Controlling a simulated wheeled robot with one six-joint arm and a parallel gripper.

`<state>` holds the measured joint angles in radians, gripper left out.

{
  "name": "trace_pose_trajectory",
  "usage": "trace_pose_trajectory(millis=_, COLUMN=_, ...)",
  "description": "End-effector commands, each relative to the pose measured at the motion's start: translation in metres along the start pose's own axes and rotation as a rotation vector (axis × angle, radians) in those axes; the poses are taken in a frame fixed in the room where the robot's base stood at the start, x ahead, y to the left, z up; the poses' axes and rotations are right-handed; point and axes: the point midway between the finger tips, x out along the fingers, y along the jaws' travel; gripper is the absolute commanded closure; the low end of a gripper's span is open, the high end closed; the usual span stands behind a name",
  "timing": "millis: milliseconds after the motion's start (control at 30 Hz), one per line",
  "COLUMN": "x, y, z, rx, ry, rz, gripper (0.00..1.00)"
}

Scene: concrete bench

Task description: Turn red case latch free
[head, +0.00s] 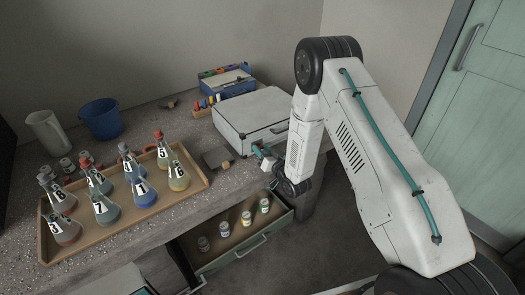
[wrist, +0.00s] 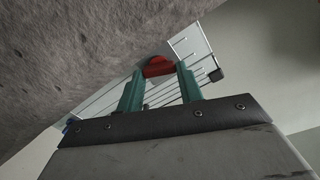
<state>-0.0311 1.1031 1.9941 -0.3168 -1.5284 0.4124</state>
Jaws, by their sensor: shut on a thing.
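A white, flat case (head: 262,108) with dark edges lies on the bench near its front edge. My gripper (head: 262,152) is at the case's front side, low and close to the bench edge. In the wrist view my gripper's two green fingers (wrist: 158,74) are shut on a red latch (wrist: 158,65), which sits between the fingertips. In the head view the latch is hidden by my gripper and arm.
A tan tray (head: 125,222) of numbered flasks stands on the bench to the left. An open drawer (head: 245,250) with several small jars juts out below the case. A blue bucket (head: 101,119), a white pitcher (head: 48,132) and a blue caddy (head: 232,88) stand farther back.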

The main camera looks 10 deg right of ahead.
Motion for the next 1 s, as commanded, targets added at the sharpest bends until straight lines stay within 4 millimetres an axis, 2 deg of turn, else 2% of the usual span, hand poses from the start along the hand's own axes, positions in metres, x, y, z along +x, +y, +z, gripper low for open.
trace_pose_trajectory(millis=33, x=0.0, y=0.0, z=0.0, rx=0.0, ry=0.001, rz=0.0, gripper=0.61)
trace_pose_trajectory(millis=100, x=0.0, y=0.0, z=0.0, rx=-0.001, ry=0.001, rz=0.0, gripper=0.42)
trace_pose_trajectory(millis=467, x=-0.005, y=0.001, z=0.0, rx=-0.002, ry=0.0, rz=0.001, gripper=0.42)
trace_pose_trajectory(millis=800, x=-0.059, y=0.001, z=0.0, rx=-0.001, ry=-0.001, rz=0.003, gripper=0.42)
trace_pose_trajectory(millis=1000, x=-0.077, y=0.0, z=0.0, rx=-0.001, ry=0.0, rz=0.001, gripper=0.42)
